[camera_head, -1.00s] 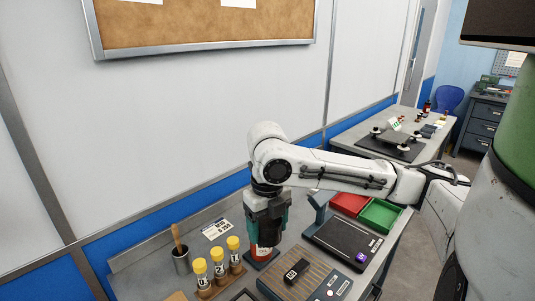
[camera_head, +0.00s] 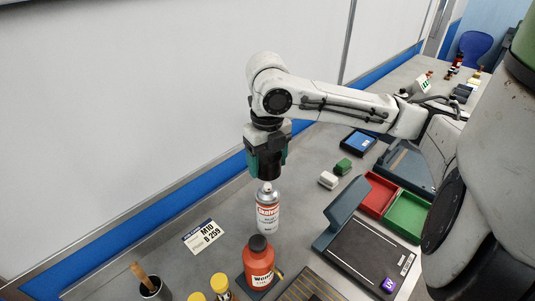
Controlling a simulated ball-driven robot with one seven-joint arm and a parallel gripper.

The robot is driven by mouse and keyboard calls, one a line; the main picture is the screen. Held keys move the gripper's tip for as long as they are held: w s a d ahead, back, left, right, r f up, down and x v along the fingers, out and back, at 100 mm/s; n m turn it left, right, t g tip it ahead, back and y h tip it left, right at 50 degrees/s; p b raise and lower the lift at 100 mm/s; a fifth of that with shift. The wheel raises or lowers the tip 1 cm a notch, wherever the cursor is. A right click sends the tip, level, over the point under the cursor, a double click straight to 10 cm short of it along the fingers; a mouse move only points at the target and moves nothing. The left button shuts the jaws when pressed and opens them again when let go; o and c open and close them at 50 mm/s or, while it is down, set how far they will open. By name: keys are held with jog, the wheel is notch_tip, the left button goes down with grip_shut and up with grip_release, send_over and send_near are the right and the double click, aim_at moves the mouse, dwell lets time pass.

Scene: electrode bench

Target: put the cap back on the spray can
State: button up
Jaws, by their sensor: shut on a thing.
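The spray can (camera_head: 268,212) stands upright on the bench, silver-white with a red label band. Its small nozzle top shows bare, with no cap on it. My gripper (camera_head: 267,176) points straight down just above the can. It is shut on the cap, which is mostly hidden between the dark and teal fingers, so its shape is not clear. A small gap seems to lie between the fingertips and the nozzle; exact alignment in depth cannot be told.
An orange bottle with a dark cap (camera_head: 259,260) stands close in front of the can. A label card (camera_head: 202,235) lies to the left. A scale (camera_head: 368,250), red bin (camera_head: 377,194) and green bin (camera_head: 408,215) are to the right. Small white and green blocks lie behind.

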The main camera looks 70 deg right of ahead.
aim_at(267, 185)
jog(key=shift+f+b, duration=2.4)
jog(key=shift+f, duration=0.65)
jog(key=shift+f, duration=0.15)
jog(key=o, duration=1.1)
jog(key=shift+r+p, duration=2.55)
jog(key=shift+r, duration=1)
